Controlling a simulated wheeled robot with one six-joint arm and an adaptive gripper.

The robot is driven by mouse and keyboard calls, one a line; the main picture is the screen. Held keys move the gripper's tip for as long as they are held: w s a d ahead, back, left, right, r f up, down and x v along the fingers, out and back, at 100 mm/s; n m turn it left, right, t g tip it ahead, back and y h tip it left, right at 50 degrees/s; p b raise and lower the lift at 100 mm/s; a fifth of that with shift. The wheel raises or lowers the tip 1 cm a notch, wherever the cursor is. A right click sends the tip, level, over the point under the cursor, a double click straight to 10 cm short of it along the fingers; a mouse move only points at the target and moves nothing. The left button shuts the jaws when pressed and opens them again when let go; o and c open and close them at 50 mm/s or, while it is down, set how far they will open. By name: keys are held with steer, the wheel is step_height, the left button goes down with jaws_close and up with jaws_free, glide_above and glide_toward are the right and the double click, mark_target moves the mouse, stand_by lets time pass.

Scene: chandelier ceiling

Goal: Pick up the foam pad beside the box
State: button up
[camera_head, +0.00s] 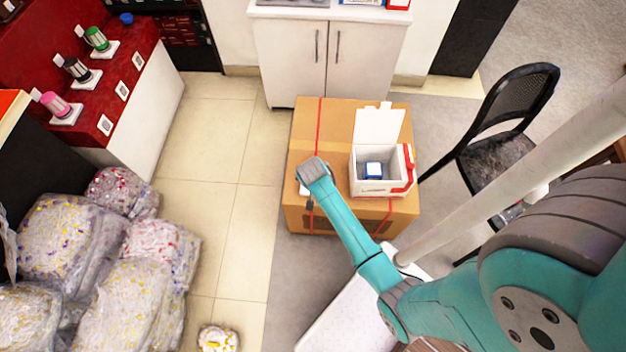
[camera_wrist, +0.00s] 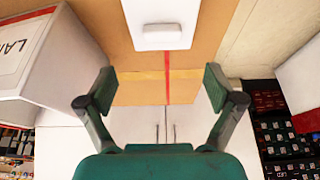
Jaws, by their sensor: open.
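A white pad-like block (camera_wrist: 160,12) with a paler raised bar along its edge lies on the cardboard carton (camera_wrist: 215,30), beside the open white box (camera_wrist: 70,60). I take this block to be the foam pad. It is cut off by the top edge of the wrist view. My gripper (camera_wrist: 159,90) is open, with nothing between its fingers, and the block is beyond the fingertips. In the head view my gripper (camera_head: 309,200) hangs over the left part of the carton, left of the white box (camera_head: 380,188). My wrist hides most of the block there.
A blue-and-white item (camera_head: 374,170) sits inside the white box, whose lid stands open. A white cabinet (camera_head: 330,55) stands behind the carton. A black chair (camera_head: 500,130) is at right. Plastic-wrapped bags (camera_head: 100,250) lie at left.

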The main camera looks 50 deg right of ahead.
steer(key=shift+x, duration=5.05)
steer(key=shift+w+a, duration=0.15)
steer(key=shift+w, duration=0.05)
steer(key=c, duration=0.9)
